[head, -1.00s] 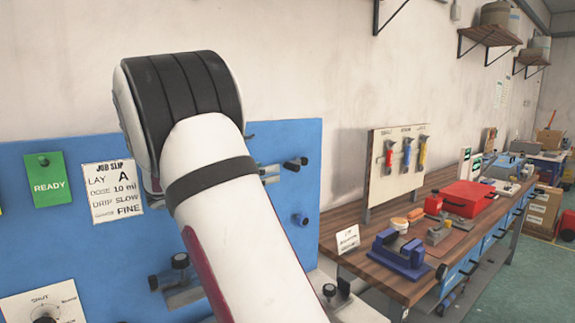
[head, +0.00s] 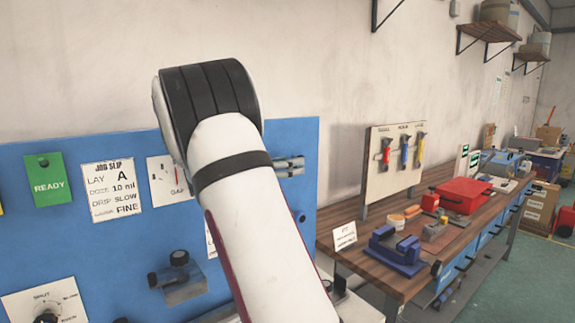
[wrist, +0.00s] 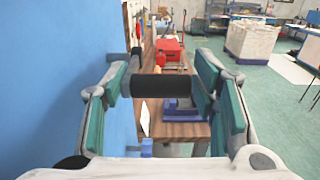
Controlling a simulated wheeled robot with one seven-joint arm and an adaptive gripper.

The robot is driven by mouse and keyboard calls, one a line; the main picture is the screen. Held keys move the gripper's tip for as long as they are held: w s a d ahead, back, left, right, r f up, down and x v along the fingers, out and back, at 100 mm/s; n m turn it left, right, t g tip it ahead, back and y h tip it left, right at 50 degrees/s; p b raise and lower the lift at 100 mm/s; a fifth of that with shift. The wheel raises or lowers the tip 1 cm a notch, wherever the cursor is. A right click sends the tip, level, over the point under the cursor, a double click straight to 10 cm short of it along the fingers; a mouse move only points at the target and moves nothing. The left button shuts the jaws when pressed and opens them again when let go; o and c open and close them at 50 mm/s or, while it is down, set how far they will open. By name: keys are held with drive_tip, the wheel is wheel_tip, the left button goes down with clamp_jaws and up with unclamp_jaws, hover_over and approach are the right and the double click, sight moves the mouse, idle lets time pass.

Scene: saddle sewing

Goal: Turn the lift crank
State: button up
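In the wrist view, a black cylindrical handle (wrist: 160,86), seemingly the crank's grip, lies crosswise between the fingers of my gripper (wrist: 160,90). The fingers are wide apart, with teal pads on their inner sides. The handle's right end is close to the right finger; I cannot tell if they touch. A grey piece (wrist: 117,76) shows at its left end, partly behind the left finger. In the head view my arm covers part of the blue panel (head: 75,245), and my gripper and the handle are hidden.
The blue panel stands close along my gripper's left. It carries a green READY card (head: 50,180), a job slip (head: 110,190), a dial plate (head: 45,305) and a black-knobbed fitting (head: 178,275). A wooden bench (head: 350,255) with a blue vise (head: 397,250) and red box (head: 467,195) lies beyond.

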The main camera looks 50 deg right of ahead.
clamp_jaws()
drive_tip(key=shift+s+d+f+g+h, duration=0.15)
drive_tip(key=shift+f+g+h, duration=0.35)
drive_tip(key=shift+f+h, duration=0.75)
drive_tip(key=shift+s+d+f+g+h+b, duration=0.15)
drive_tip(key=shift+f+g+h+b, duration=0.15)
drive_tip(key=shift+h, duration=0.5)
drive_tip(key=shift+d+f+g+h+b, duration=0.1)
drive_tip(key=shift+f+h+b, duration=0.2)
drive_tip(key=shift+h, duration=0.45)
drive_tip(key=o, duration=0.5)
unclamp_jaws()
drive_tip(key=shift+s, duration=0.1)
drive_tip(key=shift+w, duration=0.2)
